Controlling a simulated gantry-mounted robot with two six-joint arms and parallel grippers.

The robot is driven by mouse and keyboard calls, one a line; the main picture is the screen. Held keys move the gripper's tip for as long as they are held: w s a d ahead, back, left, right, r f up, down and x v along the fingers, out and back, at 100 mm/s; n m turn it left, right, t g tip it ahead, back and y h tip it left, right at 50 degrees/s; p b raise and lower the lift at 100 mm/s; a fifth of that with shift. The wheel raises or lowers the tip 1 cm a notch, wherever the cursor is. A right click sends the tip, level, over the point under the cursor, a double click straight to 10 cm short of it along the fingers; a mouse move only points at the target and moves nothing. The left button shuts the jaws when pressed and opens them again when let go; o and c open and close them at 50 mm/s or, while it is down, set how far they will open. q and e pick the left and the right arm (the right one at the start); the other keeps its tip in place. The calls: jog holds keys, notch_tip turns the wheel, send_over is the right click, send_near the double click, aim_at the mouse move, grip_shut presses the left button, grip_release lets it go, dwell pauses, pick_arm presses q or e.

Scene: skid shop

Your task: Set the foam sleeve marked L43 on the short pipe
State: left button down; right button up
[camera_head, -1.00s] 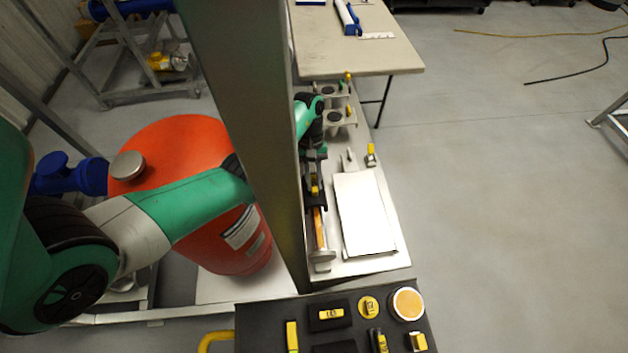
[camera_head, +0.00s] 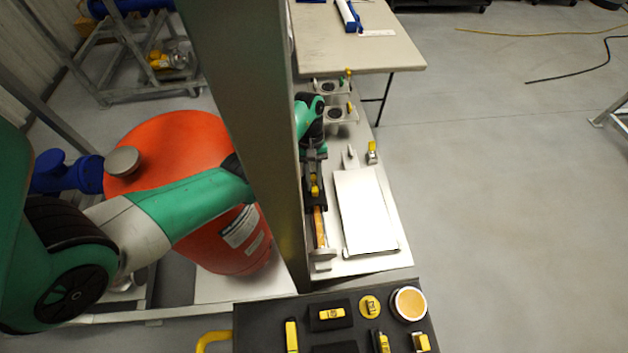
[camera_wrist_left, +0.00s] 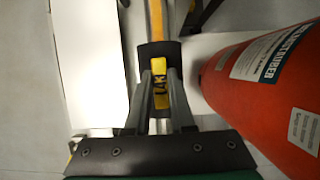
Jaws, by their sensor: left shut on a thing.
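My left gripper (camera_wrist_left: 160,85) is shut on the black foam sleeve (camera_wrist_left: 146,55), around its yellow tag. The tag reads like L43, upside down in the wrist view. In the head view my left gripper (camera_head: 314,172) and the sleeve (camera_head: 316,194) are just right of the grey column. The orange-brown short pipe (camera_head: 320,226) runs in line with the sleeve from its near end; it also shows in the wrist view (camera_wrist_left: 157,18). I cannot tell whether the sleeve sits around the pipe or over it. My right gripper is not in view.
A white panel (camera_head: 366,212) lies right of the pipe. The grey column (camera_head: 262,130) stands close on the left, beside a red tank (camera_head: 180,150). A dark tray (camera_head: 280,320) with yellow-tagged pieces is in front. Small valves (camera_head: 372,150) stand farther back.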

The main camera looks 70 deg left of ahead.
pick_arm(q)
jog(key=shift+f, duration=0.35)
dwell(0.3)
jog(key=shift+f+b, duration=0.6)
jog(key=shift+b, duration=0.25)
jog(key=shift+f+b, duration=0.3)
jog(key=c, duration=0.7)
grip_release()
jog(key=shift+c, duration=0.7)
notch_tip(320, 180, up, 8)
jog(key=p, duration=0.8)
jog(key=shift+r, duration=0.1)
